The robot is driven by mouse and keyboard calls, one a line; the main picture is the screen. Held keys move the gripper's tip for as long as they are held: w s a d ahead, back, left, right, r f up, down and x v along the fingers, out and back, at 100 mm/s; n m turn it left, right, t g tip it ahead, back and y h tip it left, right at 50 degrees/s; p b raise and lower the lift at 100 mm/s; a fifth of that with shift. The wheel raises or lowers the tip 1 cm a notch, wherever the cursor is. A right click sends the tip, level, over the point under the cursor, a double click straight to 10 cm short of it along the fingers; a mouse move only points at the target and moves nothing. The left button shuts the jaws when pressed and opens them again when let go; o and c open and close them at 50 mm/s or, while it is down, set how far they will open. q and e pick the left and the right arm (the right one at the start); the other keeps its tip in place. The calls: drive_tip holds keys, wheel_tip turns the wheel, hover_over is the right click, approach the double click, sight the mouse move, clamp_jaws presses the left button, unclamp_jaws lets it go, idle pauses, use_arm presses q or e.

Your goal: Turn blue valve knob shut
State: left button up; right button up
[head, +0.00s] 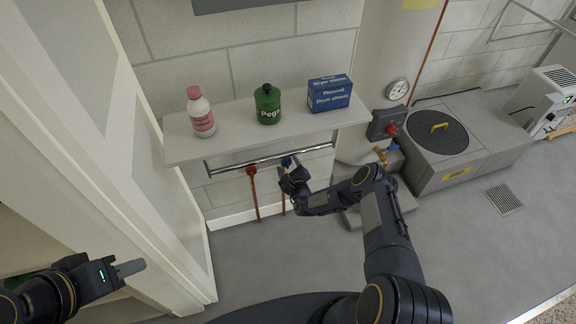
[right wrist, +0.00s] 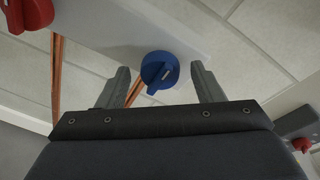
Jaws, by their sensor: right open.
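The blue valve knob (head: 286,161) is under the wall shelf, at the top of a copper pipe. In the right wrist view the blue knob (right wrist: 158,71) is a round disc with a grip tab pointing down and a small pale mark. My right gripper (head: 291,168) is at the knob, partly covering it in the head view. In the right wrist view its fingers (right wrist: 160,88) are open, one to each side of the knob, with gaps to both. My left gripper (head: 130,268) is at the lower left, away from the knob; its finger opening is not clear.
A red knob (head: 251,171) is just left of the blue one. The shelf (head: 235,124) above holds a pink-capped bottle (head: 200,112), a green canister (head: 267,104) and a blue box (head: 330,93). A metal rail (head: 270,158) runs under its front. A white door (head: 120,130) is at left.

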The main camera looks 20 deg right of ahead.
drive_tip(key=s+r+p, duration=0.1)
drive_tip(key=s, duration=0.6)
drive_tip(key=shift+s, duration=0.15)
drive_tip(key=shift+s+d, duration=0.1)
